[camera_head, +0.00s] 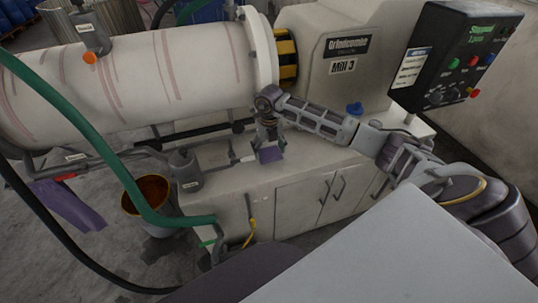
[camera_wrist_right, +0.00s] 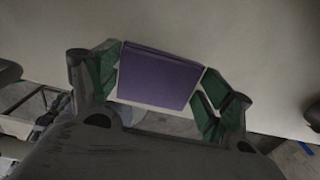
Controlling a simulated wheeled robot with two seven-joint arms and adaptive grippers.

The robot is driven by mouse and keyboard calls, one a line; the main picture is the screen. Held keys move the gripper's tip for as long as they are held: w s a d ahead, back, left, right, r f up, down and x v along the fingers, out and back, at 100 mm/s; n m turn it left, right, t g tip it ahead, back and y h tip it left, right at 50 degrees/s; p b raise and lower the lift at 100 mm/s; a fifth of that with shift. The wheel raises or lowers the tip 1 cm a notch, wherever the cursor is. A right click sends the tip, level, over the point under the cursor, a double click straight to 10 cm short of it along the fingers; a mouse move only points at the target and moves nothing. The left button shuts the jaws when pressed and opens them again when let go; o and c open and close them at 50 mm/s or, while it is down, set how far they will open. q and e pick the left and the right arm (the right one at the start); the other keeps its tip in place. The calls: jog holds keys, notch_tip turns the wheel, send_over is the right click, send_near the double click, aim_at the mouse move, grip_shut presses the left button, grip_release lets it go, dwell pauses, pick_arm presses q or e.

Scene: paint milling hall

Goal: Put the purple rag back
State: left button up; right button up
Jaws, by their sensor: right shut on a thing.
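The purple rag (camera_head: 271,155) is a small folded block at the front edge of the white cabinet top, below the mill drum. My right gripper (camera_head: 267,138) is above it, pointing down, and shut on it. In the right wrist view the rag (camera_wrist_right: 160,78) sits between the two green-padded fingers, with a pale surface behind it. I cannot tell whether the rag touches the cabinet top. My left gripper is not in view.
A green hose (camera_head: 120,170) crosses the left side. A bucket (camera_head: 153,192) and another purple cloth (camera_head: 70,206) are at left.

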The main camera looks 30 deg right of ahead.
aim_at(269, 150)
jog(key=shift+f, duration=1.55)
jog(key=shift+f, duration=0.15)
jog(key=o, duration=1)
jog(key=shift+c, duration=0.2)
jog(key=shift+r, duration=0.2)
notch_tip(269, 150, up, 12)
